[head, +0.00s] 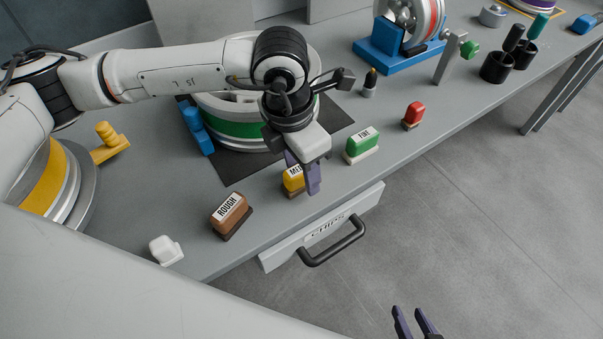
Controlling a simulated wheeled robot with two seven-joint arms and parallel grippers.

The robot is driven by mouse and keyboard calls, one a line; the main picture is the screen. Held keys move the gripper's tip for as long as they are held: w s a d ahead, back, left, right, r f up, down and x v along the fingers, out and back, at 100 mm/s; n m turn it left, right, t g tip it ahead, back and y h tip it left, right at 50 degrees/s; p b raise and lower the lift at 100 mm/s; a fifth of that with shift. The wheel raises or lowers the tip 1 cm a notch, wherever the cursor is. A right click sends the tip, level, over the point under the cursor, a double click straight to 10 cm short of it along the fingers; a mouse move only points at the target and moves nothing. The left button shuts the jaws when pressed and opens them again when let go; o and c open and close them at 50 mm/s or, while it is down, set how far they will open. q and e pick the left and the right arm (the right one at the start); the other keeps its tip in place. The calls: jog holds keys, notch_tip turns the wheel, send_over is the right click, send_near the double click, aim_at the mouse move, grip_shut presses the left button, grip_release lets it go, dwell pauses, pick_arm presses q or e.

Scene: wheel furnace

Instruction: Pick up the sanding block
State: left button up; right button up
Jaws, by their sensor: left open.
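Three labelled blocks sit along the front of the grey bench: a brown one marked ROUGH (229,213), a yellow one whose label starts with ME (292,181), and a green one whose label looks like FINE (362,144). My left gripper (311,181) points down at the yellow block. Its purple fingers are open and cover the block's right part; whether they touch it or straddle it I cannot tell. The brown and green blocks stand clear on either side. My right gripper (415,322) shows only its purple fingers at the bottom edge, apart and empty, over the floor.
A drawer marked CHIPS (322,228) with a black handle juts from the bench front. Behind my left gripper stands a green-banded wheel (235,130) on a dark mat. A small red-topped item (413,113), a white item (165,249) and black cups (496,68) stand on the bench.

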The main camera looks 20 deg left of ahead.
pick_arm(q)
grip_shut()
jog(key=shift+r, duration=0.2)
notch_tip(320, 180, up, 10)
jog(key=shift+f, duration=0.1)
dwell(0.3)
jog(key=c, duration=0.9)
grip_release()
jog(key=shift+f, duration=0.1)
jog(key=shift+c, duration=0.7)
